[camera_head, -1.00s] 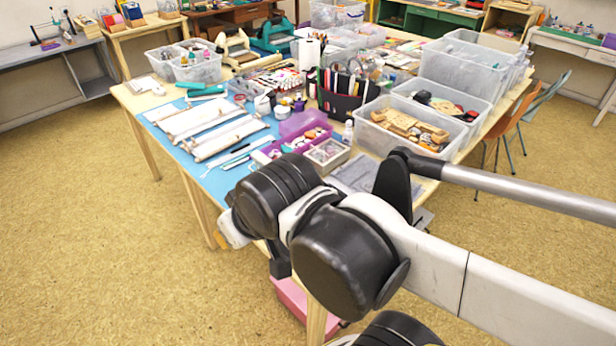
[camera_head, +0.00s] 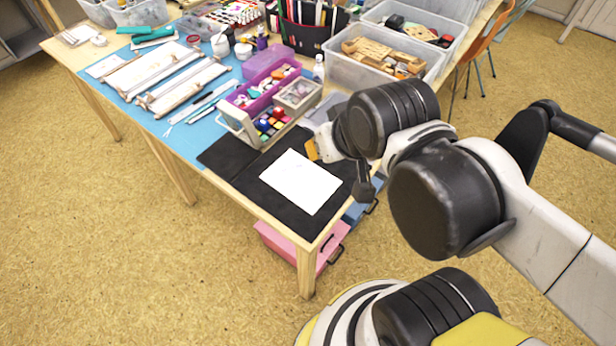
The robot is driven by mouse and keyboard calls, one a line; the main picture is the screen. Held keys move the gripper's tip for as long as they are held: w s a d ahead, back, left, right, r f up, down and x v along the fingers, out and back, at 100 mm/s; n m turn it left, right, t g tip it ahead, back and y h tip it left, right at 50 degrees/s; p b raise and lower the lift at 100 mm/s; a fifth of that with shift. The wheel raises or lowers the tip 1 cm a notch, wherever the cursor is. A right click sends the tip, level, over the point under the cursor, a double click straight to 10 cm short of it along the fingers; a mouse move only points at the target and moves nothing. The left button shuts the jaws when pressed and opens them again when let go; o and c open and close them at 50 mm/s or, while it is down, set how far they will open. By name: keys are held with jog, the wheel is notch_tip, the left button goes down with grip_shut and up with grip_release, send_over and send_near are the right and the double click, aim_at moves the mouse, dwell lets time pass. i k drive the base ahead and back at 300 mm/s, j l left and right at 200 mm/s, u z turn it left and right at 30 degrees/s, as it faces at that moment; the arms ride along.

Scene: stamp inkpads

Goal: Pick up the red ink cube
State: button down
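Several small coloured ink cubes (camera_head: 269,124) sit together in a shallow holder near the front of the table, with red among their colours. They are too small to make out exactly which is the red ink cube. My gripper (camera_head: 338,165) is at the end of my arm, above the right side of the black mat. It is to the right of the cubes and apart from them. My wrist partly hides it, and I cannot tell how far its fingers are apart.
A white sheet (camera_head: 300,181) lies on the black mat (camera_head: 232,155). A purple box (camera_head: 262,96) and a small clear-lidded box (camera_head: 298,93) stand behind the cubes. Wooden rollers (camera_head: 184,84) lie on the blue mat at left. Clear bins stand behind.

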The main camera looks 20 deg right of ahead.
aim_at(278, 113)
jog(key=j+z, duration=0.1)
jog(key=j, duration=0.25)
jog(key=i+j+z, duration=0.2)
jog(key=j, duration=0.3)
jog(key=i+j+z, duration=0.2)
jog(key=j, duration=0.35)
jog(key=j+z, duration=0.2)
jog(key=j, duration=0.35)
jog(key=i+j+z, duration=0.25)
jog(key=j, duration=0.35)
jog(key=i+z, duration=0.3)
jog(key=i, duration=0.2)
